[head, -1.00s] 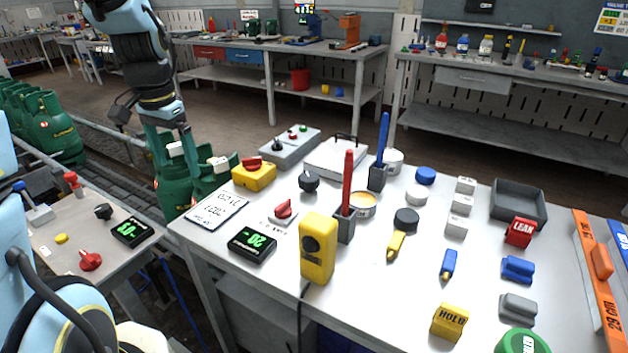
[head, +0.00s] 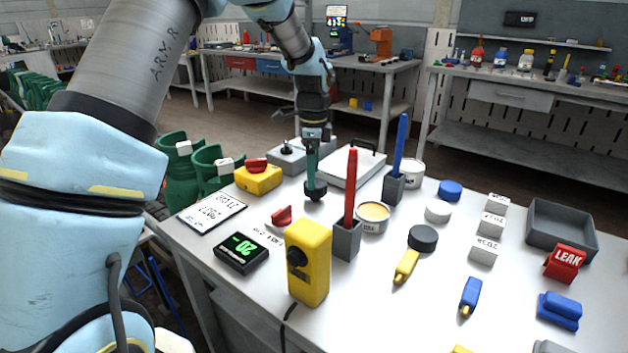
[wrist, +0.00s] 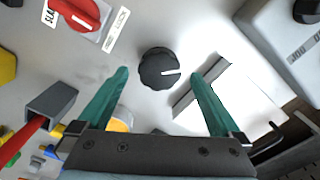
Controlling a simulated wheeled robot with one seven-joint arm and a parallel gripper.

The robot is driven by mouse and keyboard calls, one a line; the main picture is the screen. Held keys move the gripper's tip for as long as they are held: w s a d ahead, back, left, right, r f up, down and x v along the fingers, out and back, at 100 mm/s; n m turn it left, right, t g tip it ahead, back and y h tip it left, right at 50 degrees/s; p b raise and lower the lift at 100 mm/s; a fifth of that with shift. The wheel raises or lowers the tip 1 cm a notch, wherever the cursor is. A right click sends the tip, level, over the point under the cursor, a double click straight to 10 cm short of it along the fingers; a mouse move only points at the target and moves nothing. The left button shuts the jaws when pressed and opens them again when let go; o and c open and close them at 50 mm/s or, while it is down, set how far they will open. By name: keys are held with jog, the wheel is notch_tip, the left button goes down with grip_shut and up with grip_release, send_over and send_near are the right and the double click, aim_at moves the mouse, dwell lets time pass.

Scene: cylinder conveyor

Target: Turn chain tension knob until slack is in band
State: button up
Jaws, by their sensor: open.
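A black round knob (head: 315,192) with a white pointer line stands on the grey table. In the wrist view the knob (wrist: 159,70) lies between my fingertips, its pointer line toward the right finger. My gripper (head: 313,180) is above the knob with its teal fingers pointing down. In the wrist view my gripper (wrist: 160,74) is open, with a gap on each side of the knob. A black display (head: 242,252) shows green digits that look like 20 with a dash. A red lever knob (head: 281,216) sits on a small labelled plate, partly hidden by the yellow box.
A yellow box with a black dial (head: 309,262) and a red pen in a grey holder (head: 347,240) stand in front. A yellow block with a red knob (head: 258,177) is left. A white flat box (head: 345,165) is close behind the gripper.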

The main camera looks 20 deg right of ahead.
jog(key=shift+f, duration=1.75)
jog(key=c, duration=1.3)
jog(key=shift+a+n, duration=0.1)
jog(key=shift+n, duration=0.2)
